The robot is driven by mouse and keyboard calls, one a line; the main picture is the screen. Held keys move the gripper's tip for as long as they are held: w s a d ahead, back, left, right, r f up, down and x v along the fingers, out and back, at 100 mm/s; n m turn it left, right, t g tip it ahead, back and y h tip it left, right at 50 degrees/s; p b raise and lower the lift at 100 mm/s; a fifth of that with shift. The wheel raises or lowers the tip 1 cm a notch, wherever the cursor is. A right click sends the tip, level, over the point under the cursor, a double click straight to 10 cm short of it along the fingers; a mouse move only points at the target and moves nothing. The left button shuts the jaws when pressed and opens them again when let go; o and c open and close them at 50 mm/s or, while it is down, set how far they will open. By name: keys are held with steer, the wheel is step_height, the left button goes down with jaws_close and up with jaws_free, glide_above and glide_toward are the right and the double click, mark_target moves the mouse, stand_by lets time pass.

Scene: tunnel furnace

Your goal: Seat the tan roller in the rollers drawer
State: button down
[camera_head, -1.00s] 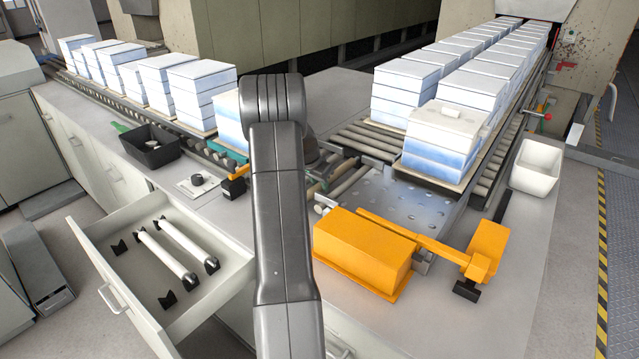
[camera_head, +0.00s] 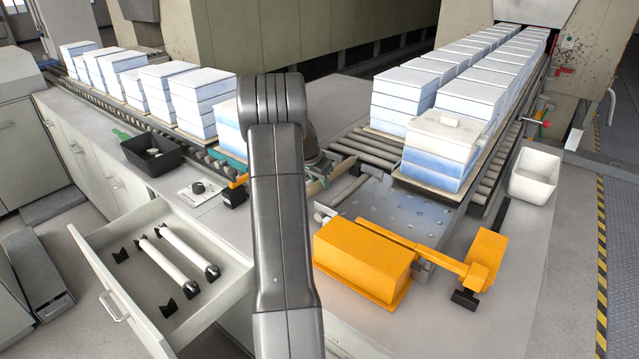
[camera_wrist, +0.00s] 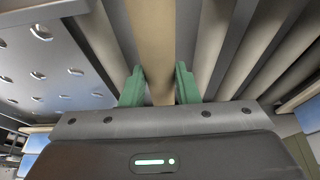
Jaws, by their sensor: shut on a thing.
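The tan roller (camera_wrist: 152,40) shows in the wrist view between the two green fingertips of my gripper (camera_wrist: 160,86), which is shut on it. Grey rollers lie beside it. In the head view my arm hides most of the gripper and the held roller. The rollers drawer (camera_head: 132,284) stands open at the lower left. Two white rollers (camera_head: 162,262) with dark ends lie in it side by side. A pair of black V-shaped cradles (camera_head: 168,308) nearer the drawer front is empty.
An orange box-shaped unit with an arm (camera_head: 362,262) stands right of my arm, by a perforated metal plate (camera_head: 400,208). White block stacks (camera_head: 440,145) stand on the conveyor behind. A black bin (camera_head: 150,153) and a white bin (camera_head: 534,172) sit on the counters.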

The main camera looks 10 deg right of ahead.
steer(key=shift+r+p, duration=0.9)
steer(key=shift+r, duration=1.5)
